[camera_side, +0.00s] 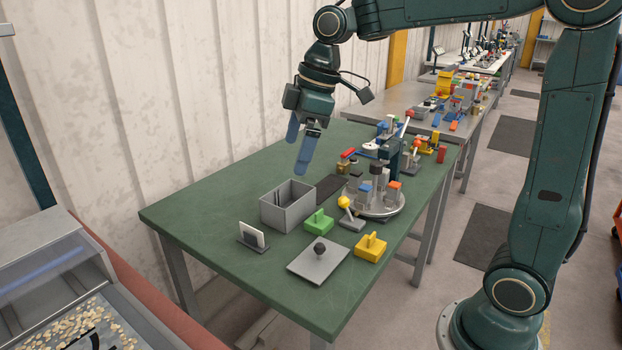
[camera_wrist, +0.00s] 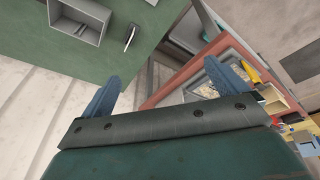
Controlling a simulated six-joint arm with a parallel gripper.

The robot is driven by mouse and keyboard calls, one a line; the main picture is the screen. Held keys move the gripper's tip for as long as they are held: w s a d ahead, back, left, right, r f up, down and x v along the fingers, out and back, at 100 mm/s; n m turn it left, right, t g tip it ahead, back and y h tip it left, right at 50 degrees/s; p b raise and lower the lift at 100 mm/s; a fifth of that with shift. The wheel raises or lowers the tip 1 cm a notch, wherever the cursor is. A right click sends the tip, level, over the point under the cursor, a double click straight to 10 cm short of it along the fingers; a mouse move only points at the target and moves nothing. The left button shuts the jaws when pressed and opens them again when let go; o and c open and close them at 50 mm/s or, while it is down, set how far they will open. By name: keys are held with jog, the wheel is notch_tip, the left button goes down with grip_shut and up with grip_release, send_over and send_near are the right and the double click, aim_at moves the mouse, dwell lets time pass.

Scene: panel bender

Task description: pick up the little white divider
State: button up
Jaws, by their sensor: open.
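The little white divider (camera_side: 251,235) stands upright in a dark holder (camera_side: 257,245) near the left front of the green table. It also shows in the wrist view as a thin white piece (camera_wrist: 129,33) near the top. My gripper (camera_side: 299,146) is open and empty, high above the back of the table, up and to the right of the divider and well apart from it. Its two blue fingers show in the wrist view (camera_wrist: 160,85) with nothing between them.
A grey open box (camera_side: 289,216) stands right of the divider. A grey plate with a black knob (camera_side: 318,262), green (camera_side: 319,226) and yellow blocks (camera_side: 371,250) and a round turntable (camera_side: 378,212) lie further right. The table's left end (camera_side: 185,205) is bare.

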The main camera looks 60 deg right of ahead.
jog(key=w+d+f+n+g+y, duration=0.1)
jog(key=w+d+f+n, duration=0.4)
jog(key=w+f, duration=0.9)
jog(key=w+n+g, duration=0.1)
jog(key=w+n, duration=0.1)
jog(key=n, duration=0.1)
jog(key=shift+w+f+n+g, duration=0.2)
jog(key=shift+w+n+g, duration=0.05)
jog(key=shift+n+g, duration=0.15)
send_over(251, 229)
jog(key=d, duration=0.1)
jog(key=d+x, duration=0.2)
jog(key=x, duration=0.5)
jog(key=shift+f, duration=0.75)
jog(key=shift+x, duration=2.55)
jog(key=shift+w, duration=0.1)
